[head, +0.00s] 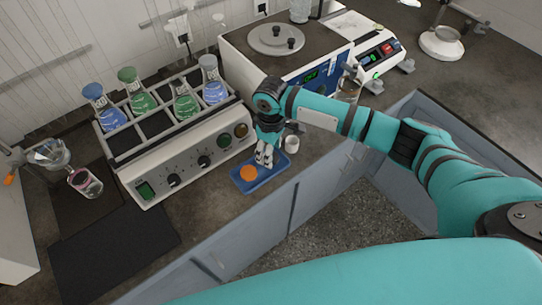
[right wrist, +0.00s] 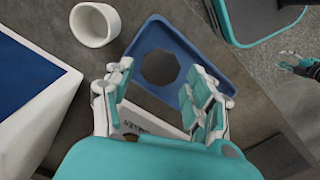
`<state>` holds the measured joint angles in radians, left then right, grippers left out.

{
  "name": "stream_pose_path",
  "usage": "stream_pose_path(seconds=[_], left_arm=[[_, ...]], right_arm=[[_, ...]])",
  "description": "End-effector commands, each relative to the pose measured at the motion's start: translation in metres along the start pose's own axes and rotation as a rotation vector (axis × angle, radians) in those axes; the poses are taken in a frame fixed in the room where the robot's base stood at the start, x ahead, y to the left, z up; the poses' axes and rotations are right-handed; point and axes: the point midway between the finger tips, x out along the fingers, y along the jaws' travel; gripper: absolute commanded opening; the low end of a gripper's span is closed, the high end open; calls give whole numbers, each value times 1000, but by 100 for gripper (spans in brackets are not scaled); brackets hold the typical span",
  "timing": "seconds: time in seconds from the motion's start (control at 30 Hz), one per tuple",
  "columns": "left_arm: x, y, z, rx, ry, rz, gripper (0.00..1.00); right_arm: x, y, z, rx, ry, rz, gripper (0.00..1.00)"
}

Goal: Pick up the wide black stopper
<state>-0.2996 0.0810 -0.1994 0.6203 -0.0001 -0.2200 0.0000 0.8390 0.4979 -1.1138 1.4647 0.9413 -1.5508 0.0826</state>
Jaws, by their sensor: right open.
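The wide black stopper (right wrist: 158,67) shows in the right wrist view as a dark, many-sided shape on the blue tray (right wrist: 182,38). My right gripper (right wrist: 165,72) is open, with its fingers spread on either side of the stopper and nothing held. I cannot tell how far above it they are. In the head view my right gripper (head: 264,156) points down over the blue tray (head: 243,187) and hides the stopper. A small dark and teal shape, apparently my left gripper (right wrist: 298,65), is at the right of the right wrist view; its jaws are unclear.
An orange stopper (head: 248,173) lies on the tray's near-left part. A white cup (head: 291,143) stands right beside the tray. The flask shaker (head: 188,163) is close on the left. A blue-fronted machine (head: 270,62) stands behind.

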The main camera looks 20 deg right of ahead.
Motion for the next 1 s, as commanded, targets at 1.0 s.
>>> stream_pose_path(seconds=[1.0], left_arm=[[-3,2,-1,0,0,3,40]], right_arm=[[21,0,0,0,2,0,21]])
